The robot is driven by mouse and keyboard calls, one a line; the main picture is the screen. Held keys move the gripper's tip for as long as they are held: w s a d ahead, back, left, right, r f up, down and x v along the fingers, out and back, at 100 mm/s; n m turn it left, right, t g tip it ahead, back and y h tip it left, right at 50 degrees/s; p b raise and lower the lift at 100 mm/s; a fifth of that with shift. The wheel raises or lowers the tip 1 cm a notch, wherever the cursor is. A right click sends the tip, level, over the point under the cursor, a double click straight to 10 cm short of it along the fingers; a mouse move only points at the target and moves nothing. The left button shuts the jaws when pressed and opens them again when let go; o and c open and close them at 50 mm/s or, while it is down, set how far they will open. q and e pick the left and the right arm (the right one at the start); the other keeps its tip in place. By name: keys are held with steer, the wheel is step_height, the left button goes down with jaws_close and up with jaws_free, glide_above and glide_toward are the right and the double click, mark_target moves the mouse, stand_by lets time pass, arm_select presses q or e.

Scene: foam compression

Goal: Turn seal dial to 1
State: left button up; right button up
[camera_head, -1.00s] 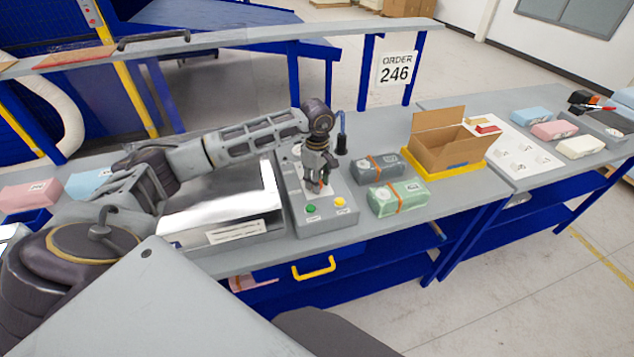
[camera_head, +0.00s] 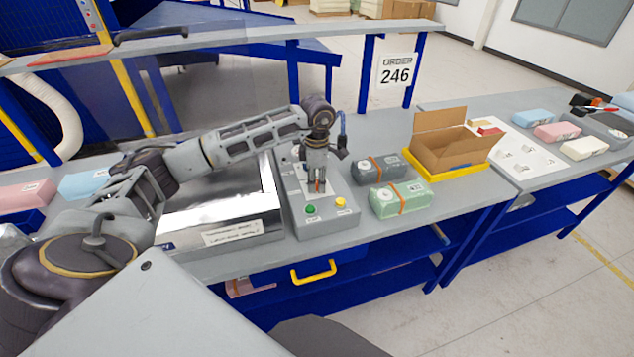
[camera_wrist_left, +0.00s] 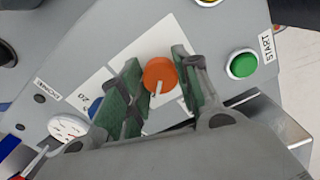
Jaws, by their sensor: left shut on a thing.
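The seal dial is an orange round knob (camera_wrist_left: 160,73) with a short white mark, on a white plate of the grey control box (camera_head: 340,222). In the left wrist view it sits between the two green-padded fingers of my left gripper (camera_wrist_left: 158,68). In the head view my left gripper (camera_head: 317,185) points down at the box, shut on the dial, which it mostly hides. The white mark points toward the bottom of the wrist view. The dial's scale is largely covered by the fingers, so I cannot read its setting. My right gripper is not in view.
A green START button (camera_wrist_left: 242,65) and a yellow button (camera_head: 340,202) are at the box's front. A metal tray-like surface (camera_head: 215,232) lies left. Grey (camera_head: 377,170) and green (camera_head: 401,198) packs lie right, before an open carton (camera_head: 447,150).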

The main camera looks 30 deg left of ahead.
mark_target(317, 182)
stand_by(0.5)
arm_select(q)
steer(key=o, duration=1)
steer(key=shift+o, duration=0.2)
step_height(317, 182, up, 12)
stand_by(0.8)
